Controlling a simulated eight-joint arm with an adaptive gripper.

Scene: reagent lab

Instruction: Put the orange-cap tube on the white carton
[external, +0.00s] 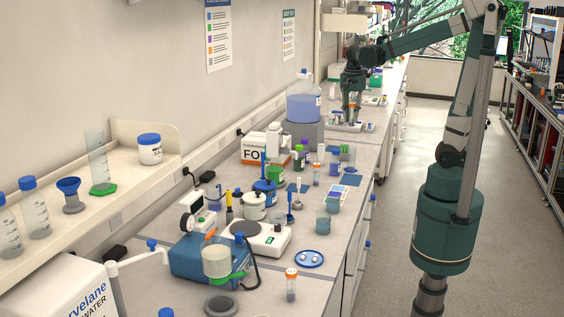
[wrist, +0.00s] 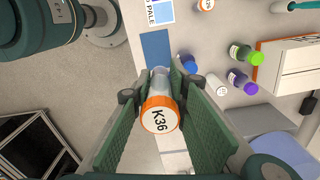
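My gripper (external: 351,112) is in the air above the far part of the bench. In the wrist view its two green fingers (wrist: 160,82) close around an orange-cap tube (wrist: 161,116) marked K36. The cap faces the camera and the clear body points away, down between the fingertips. The held tube is too small to make out in the external view. The carton also shows at the right of the wrist view (wrist: 288,69), to the right of the gripper.
Purple-capped (wrist: 238,78) and green-capped (wrist: 240,53) bottles stand beside the carton. A blue-capped container (wrist: 188,64) and blue mat (wrist: 156,48) are near the bench edge. A carboy (external: 303,104) stands on a grey block (external: 303,133). Other orange-cap tubes (external: 316,172) (external: 291,284) stand nearer the camera.

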